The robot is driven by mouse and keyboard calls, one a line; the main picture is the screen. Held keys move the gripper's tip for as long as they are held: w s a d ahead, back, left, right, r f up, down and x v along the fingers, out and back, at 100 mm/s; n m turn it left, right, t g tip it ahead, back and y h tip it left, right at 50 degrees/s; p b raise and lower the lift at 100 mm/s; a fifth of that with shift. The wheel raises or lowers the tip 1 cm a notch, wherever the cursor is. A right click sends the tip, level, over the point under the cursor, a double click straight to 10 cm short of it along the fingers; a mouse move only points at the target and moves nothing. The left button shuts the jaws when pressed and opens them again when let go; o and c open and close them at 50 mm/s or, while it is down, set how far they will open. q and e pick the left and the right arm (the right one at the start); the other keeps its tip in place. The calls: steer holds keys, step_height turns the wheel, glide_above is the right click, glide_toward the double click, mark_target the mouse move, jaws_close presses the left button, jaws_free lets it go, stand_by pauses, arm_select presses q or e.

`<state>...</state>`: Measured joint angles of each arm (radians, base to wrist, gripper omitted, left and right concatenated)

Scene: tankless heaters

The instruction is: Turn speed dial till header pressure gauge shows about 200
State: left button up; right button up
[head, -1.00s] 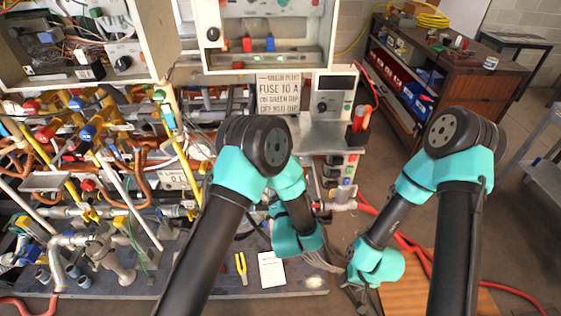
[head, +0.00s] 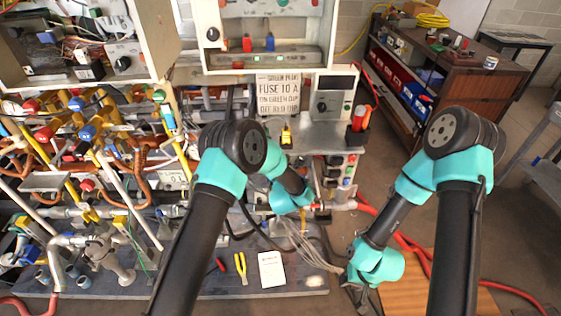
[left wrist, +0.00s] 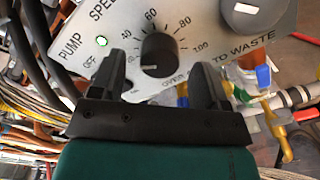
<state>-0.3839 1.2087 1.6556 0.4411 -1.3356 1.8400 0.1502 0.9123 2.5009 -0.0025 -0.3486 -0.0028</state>
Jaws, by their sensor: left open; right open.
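The speed dial (left wrist: 159,55) is a black round knob on a pale panel, with a printed scale from OFF to 100, in the left wrist view. My left gripper (left wrist: 160,66) is open. Its two black fingers stand to either side of the dial, and I cannot tell whether they touch it. In the head view the left fingers and the dial are hidden or too small to make out. My right gripper (head: 358,292) is open and low at the bottom right, away from the panel. I cannot make out a header pressure gauge.
A large grey-capped part (left wrist: 252,14) stands close to the right finger. Cables run on the left. The lower bench holds a white paper (head: 271,270) and yellow-handled pliers (head: 240,266). A FUSE 10 A sign (head: 279,97) hangs behind.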

arm_select(q)
steer(key=shift+w, duration=0.95)
steer(key=c, duration=0.9)
